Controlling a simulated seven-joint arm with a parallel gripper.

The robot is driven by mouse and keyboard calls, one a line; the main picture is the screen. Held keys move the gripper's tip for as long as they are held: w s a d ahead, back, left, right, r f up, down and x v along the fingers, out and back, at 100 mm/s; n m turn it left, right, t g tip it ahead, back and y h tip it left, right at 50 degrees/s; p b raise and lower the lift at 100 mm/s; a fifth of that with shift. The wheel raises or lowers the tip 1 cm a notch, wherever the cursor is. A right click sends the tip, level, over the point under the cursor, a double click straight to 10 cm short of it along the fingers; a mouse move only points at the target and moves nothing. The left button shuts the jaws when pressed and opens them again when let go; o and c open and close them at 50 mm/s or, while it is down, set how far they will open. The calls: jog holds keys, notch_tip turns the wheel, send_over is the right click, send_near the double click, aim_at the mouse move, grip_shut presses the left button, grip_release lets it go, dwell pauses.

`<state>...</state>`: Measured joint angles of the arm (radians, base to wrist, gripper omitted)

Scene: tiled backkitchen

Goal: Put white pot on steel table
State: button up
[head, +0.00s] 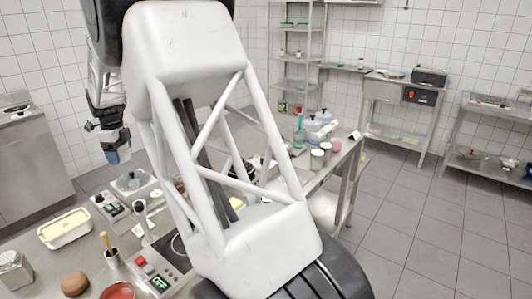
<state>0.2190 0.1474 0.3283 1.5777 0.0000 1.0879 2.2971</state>
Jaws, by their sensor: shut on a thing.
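My gripper (108,128) hangs at the upper left, pointing down and dark against the tiled wall. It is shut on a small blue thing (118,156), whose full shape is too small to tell. It is held in the air, apart from the surfaces below. I cannot make out a pot in the grip. Another steel table (394,88) stands at the back right. My arm hides much of the middle.
A steel cabinet (35,160) is at left. Shelving (500,115) stands at right; the floor (430,215) there is clear.

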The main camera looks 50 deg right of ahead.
jog(key=w+d+f+m, duration=0.1)
jog(key=d+m, duration=0.2)
jog(key=d, duration=1.2)
jog(key=d+f+m, duration=0.2)
jog(key=d, duration=1.3)
jog(key=shift+w+d+f, duration=0.1)
jog(key=shift+f, duration=1.1)
jog(key=shift+w+f, duration=0.1)
jog(key=shift+f, duration=1.05)
jog(key=shift+f, duration=2.5)
jog(key=shift+f, duration=0.1)
jog(key=shift+f, duration=2.4)
jog(key=shift+f, duration=0.2)
